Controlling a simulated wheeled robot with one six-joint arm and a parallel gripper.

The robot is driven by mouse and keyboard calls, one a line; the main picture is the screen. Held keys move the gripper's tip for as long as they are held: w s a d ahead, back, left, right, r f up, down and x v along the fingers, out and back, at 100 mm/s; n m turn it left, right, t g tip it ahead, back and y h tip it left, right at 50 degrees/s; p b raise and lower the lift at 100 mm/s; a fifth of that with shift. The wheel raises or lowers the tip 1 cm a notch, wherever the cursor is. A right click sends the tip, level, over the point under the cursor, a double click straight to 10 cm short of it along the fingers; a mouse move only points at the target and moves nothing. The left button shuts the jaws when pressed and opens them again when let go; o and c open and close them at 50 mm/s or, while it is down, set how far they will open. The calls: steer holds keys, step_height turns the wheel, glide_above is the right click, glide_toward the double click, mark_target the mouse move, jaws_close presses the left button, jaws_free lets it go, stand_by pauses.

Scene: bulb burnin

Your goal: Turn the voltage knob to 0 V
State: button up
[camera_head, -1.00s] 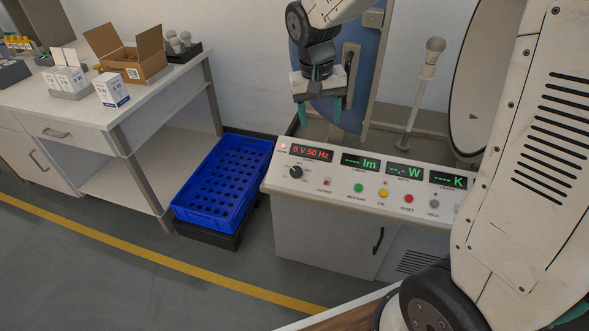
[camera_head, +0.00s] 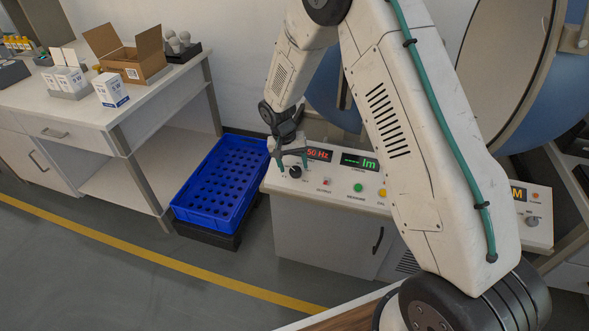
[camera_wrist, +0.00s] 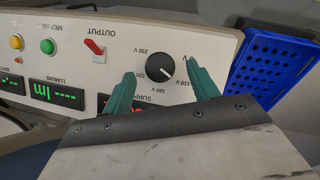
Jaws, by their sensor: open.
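The voltage knob (camera_wrist: 159,68), round and black, sits on the pale sloping panel (camera_wrist: 205,42) with voltage labels around it. A pale mark shows on the knob, but I cannot tell exactly which label it points to. My gripper (camera_wrist: 160,70) is open, with one green finger on each side of the knob; contact is not clear. In the head view, my gripper (camera_head: 293,161) is at the knob (camera_head: 295,171), at the panel's left end. The red supply display (camera_head: 319,154) shows "50 Hz"; its left part is hidden behind my gripper.
A red output switch (camera_wrist: 94,47), a green button (camera_wrist: 47,46) and a yellow button (camera_wrist: 16,42) are on the same panel. A table (camera_head: 135,119) with boxes is farther left.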

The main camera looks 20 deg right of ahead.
mark_target(295, 172)
steer(key=shift+d+f, duration=0.25)
steer(key=shift+f, duration=1.05)
steer(key=c, duration=1)
steer(key=n+h, duration=0.1)
steer(key=n, duration=0.1)
steer(key=n+h, duration=0.1)
steer(key=n, duration=0.2)
steer(key=shift+s+a+h, duration=0.1)
steer(key=shift+a+h, duration=0.05)
steer(key=shift+h, duration=0.25)
steer(key=n+h, duration=0.1)
steer(key=n, duration=0.2)
steer(key=n+t+h, duration=0.1)
steer(key=n, duration=0.2)
steer(key=shift+s+f, duration=0.1)
